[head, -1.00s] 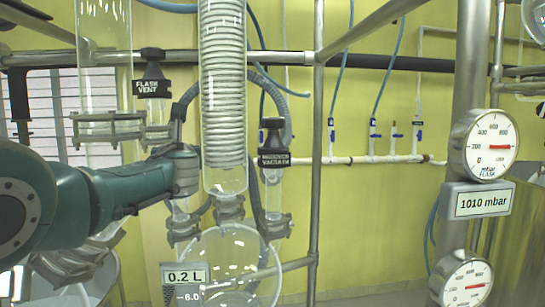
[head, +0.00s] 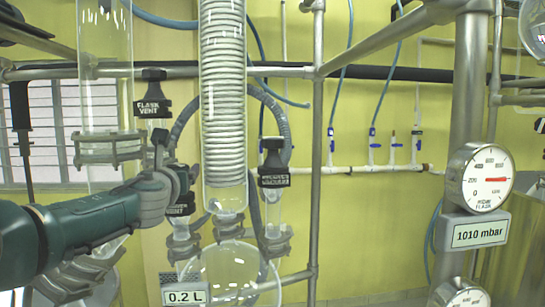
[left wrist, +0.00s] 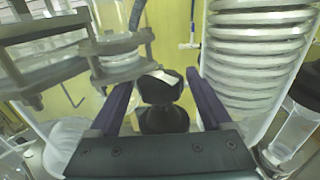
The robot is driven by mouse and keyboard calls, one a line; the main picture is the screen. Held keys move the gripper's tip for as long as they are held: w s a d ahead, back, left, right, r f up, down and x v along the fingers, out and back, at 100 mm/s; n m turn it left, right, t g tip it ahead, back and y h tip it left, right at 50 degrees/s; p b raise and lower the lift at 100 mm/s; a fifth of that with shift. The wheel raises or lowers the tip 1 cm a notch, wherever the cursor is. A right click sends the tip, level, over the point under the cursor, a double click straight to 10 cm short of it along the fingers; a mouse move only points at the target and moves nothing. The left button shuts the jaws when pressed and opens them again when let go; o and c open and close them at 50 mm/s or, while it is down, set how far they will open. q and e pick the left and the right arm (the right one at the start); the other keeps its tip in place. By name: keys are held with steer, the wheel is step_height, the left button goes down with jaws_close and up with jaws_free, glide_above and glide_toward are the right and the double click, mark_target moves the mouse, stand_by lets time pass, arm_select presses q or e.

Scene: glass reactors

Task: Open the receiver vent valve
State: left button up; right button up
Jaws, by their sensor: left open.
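A black valve with a tag whose lower line reads VENT (head: 180,205) sits low behind my left gripper in the head view. The upper line of its tag is hidden, and my gripper covers most of its knob. My left gripper (head: 170,168) is open at this valve. In the left wrist view, a black knob (left wrist: 160,88) stands between the two purple fingers of the gripper (left wrist: 158,84), with gaps visible at both sides. My right gripper is not in view.
The FLASK VENT valve (head: 152,107) is just above my gripper. A glass coil column (head: 222,100) and a RECEIVER VACUUM valve (head: 274,177) stand to the right. A glass tube with a metal clamp (head: 107,148) is at the left. A gauge (head: 480,178) is far right.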

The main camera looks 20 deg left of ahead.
arm_select(q)
steer(key=m+t+h+b, duration=0.1)
steer(key=h+b, duration=0.1)
steer(key=m+t+h+b, duration=0.1)
steer(key=m+h+b, duration=0.1)
steer(key=h, duration=0.1)
steer(key=m+h+b, duration=0.2)
steer(key=shift+f+t+h+b, duration=0.3)
steer(key=shift+t+h+b, duration=0.05)
steer(key=shift+t+h, duration=0.05)
steer(key=shift+r+m+h+b, duration=0.2)
steer(key=shift+m+h+b, duration=0.1)
steer(key=shift+r, duration=0.1)
steer(key=shift+c, duration=0.2)
